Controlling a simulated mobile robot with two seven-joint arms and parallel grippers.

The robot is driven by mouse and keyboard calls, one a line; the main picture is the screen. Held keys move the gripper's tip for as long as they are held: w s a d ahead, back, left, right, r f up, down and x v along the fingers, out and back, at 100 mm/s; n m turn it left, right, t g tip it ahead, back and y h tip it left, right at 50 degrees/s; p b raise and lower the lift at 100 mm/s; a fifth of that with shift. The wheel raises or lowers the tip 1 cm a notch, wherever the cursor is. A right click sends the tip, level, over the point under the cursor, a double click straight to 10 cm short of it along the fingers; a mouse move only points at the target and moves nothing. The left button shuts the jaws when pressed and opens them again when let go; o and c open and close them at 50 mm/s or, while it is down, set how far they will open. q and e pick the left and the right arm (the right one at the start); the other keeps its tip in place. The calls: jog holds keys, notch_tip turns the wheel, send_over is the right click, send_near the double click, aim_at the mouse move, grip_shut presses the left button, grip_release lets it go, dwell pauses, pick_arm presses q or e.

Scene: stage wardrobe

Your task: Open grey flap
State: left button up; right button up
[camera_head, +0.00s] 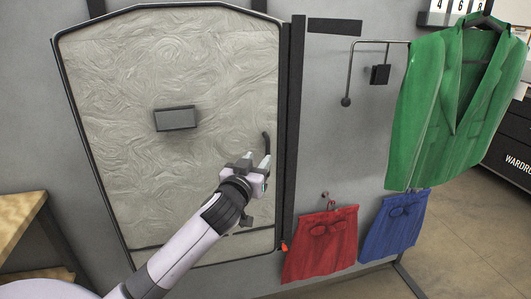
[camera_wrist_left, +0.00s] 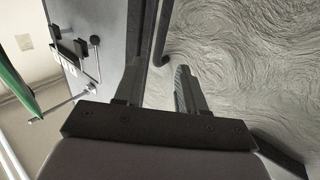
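The grey flap (camera_head: 190,70) is a large, swirl-patterned panel in a dark frame, and it looks closed. A dark curved handle (camera_head: 267,142) is on its right side. My left gripper (camera_head: 257,160) is just below the handle in the head view, with its fingers apart and nothing between them. In the left wrist view the handle (camera_wrist_left: 160,40) shows beyond the two open fingertips (camera_wrist_left: 157,68), lined up with the gap between them. I see no clear contact. My right gripper is not in view.
A grey block (camera_head: 176,118) is on the middle of the flap. A dark vertical post (camera_head: 294,130) runs along its right edge. To the right hang a green jacket (camera_head: 450,100), a red skirt (camera_head: 320,245) and a blue skirt (camera_head: 394,226). A wooden shelf (camera_head: 20,215) is at left.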

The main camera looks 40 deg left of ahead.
aim_at(267, 149)
pick_arm(q)
jog(key=shift+x, duration=3.3)
grip_shut()
